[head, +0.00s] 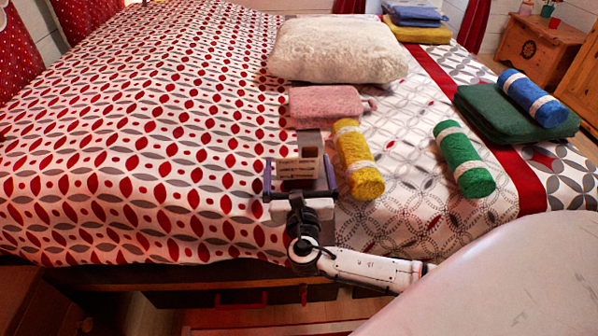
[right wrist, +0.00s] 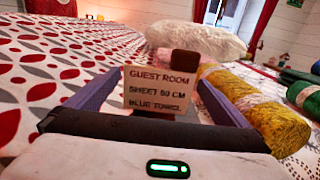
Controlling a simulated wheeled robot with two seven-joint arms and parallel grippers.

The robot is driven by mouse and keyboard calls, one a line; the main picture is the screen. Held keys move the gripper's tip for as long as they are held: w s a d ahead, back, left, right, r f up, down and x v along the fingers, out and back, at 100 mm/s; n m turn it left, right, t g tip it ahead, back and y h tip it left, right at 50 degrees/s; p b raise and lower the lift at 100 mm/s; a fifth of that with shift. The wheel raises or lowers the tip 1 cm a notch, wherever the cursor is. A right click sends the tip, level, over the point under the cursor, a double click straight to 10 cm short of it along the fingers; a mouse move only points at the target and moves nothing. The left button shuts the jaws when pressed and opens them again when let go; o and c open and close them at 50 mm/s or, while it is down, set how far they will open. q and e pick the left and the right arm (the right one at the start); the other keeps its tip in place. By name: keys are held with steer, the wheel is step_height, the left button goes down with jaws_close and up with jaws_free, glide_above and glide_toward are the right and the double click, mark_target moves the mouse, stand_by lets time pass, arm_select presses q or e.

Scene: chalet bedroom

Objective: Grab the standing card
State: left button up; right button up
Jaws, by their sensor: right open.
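The standing card (head: 300,168) is small and cream, upright on the bed near its front edge. In the right wrist view the card (right wrist: 158,90) reads "GUEST ROOM, SHEET 80 CM, BLUE TOWEL". A dark brown block (right wrist: 186,63) shows just behind and above it. My right gripper (head: 297,176) is open. Its two purple fingers stand left and right of the card, with a gap on each side in the right wrist view. The card's lower edge is partly hidden by the gripper body. My left gripper is not in view.
A yellow rolled towel (head: 358,160) lies close to the right of my right gripper. A pink folded cloth (head: 325,102) and white pillow (head: 338,50) lie behind. Green roll (head: 464,160), blue roll (head: 532,97) and dark green towel (head: 500,117) lie right. The bed's left is clear.

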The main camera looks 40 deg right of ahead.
steer(key=b+x, duration=0.1)
steer(key=x, duration=0.3)
steer(key=shift+w+d+f, duration=0.15)
steer(key=shift+w+f, duration=0.05)
steer(key=shift+w, duration=0.15)
steer(key=c, duration=1.1)
steer(key=shift+r, duration=0.15)
